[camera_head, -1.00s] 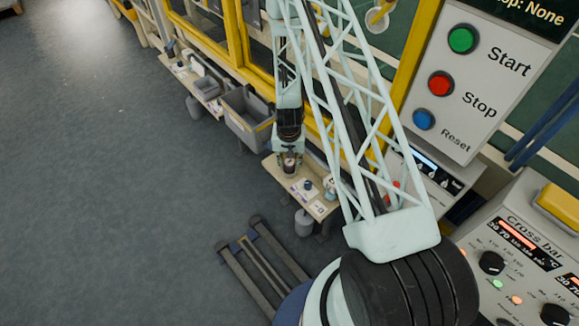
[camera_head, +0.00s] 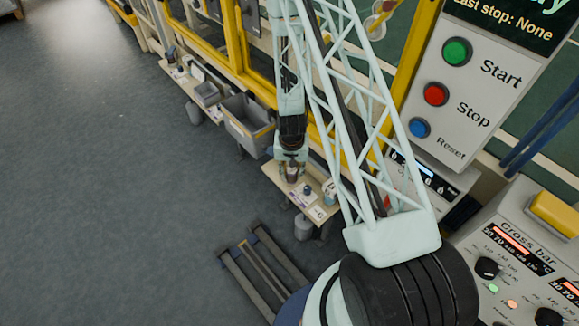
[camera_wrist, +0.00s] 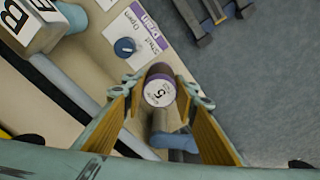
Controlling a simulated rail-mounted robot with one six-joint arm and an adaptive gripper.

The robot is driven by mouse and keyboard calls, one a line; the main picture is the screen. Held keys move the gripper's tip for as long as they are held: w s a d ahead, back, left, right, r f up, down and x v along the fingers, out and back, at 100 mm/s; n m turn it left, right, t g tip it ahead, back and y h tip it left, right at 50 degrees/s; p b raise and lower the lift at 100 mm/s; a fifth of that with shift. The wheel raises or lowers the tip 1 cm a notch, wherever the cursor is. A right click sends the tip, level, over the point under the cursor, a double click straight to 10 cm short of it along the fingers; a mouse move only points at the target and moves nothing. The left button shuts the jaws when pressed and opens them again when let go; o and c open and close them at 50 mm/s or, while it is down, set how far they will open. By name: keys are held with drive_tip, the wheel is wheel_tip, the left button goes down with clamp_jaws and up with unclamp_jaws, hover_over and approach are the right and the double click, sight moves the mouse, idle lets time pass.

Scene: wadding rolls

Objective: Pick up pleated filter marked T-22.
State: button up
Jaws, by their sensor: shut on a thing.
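My gripper (camera_wrist: 161,88) is shut on a small upright cylinder with a brown-purple body. Its round white top (camera_wrist: 159,93) carries a large "5"-like mark and small print; I cannot read T-22 on it. A finger lies against each side of it. In the head view my gripper (camera_head: 291,172) is small, at the left end of a small wooden bench (camera_head: 322,214). I cannot tell whether the cylinder touches the bench or is just above it.
A dark blue knob (camera_wrist: 125,47) beside an "Open/Shut" label is close to the left finger. A grey bin (camera_head: 240,128) stands left of the bench. Open floor (camera_head: 120,200) lies to the left.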

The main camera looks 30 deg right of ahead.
drive_tip(key=s+a+r+p, duration=0.1)
drive_tip(key=s+a, duration=0.2)
drive_tip(key=s, duration=0.8)
drive_tip(key=shift+a, duration=0.1)
